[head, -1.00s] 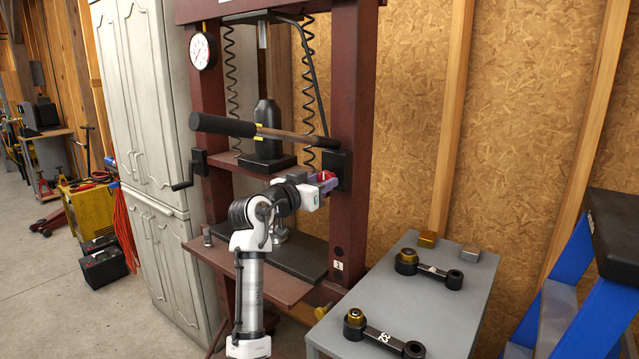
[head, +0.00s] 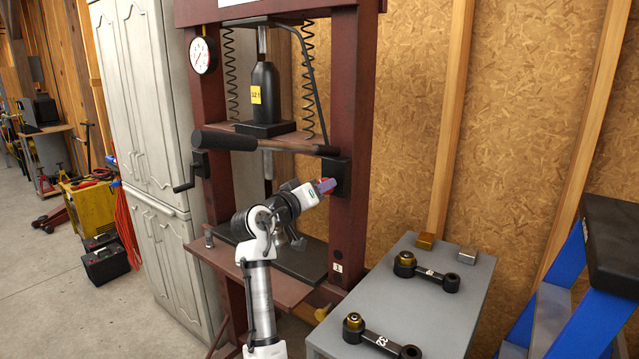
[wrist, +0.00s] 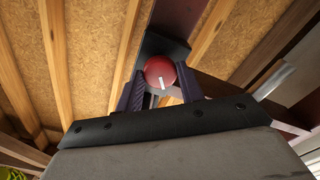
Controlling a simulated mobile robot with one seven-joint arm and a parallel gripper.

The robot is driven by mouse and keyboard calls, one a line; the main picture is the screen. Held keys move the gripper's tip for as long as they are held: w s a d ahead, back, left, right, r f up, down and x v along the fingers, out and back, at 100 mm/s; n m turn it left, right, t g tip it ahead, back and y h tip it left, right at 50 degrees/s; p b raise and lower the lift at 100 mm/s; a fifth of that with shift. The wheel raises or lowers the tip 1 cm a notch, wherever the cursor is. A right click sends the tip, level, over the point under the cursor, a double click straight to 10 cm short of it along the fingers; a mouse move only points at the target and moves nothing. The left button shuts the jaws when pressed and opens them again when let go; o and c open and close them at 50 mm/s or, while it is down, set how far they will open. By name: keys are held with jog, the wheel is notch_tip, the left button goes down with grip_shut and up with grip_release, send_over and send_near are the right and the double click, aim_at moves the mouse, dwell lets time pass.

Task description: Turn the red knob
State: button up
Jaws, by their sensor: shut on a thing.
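The red knob (wrist: 160,73) is round with a white line on its face, which points down and slightly right in the wrist view. It sits at a black box (head: 340,177) on the right post of a dark red shop press (head: 352,110). My gripper (wrist: 164,88) has its two dark purple fingers on either side of the knob and is shut on it. In the head view my gripper (head: 325,187) reaches the black box from the left, and the fingers hide most of the knob.
A black-handled lever (head: 225,140) crosses the press just above my arm. The press bed (head: 292,262) lies below.

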jog(key=shift+n+p, duration=3)
jog(key=shift+n, duration=1.3)
jog(key=o, duration=1)
jog(key=shift+s+a, duration=0.1)
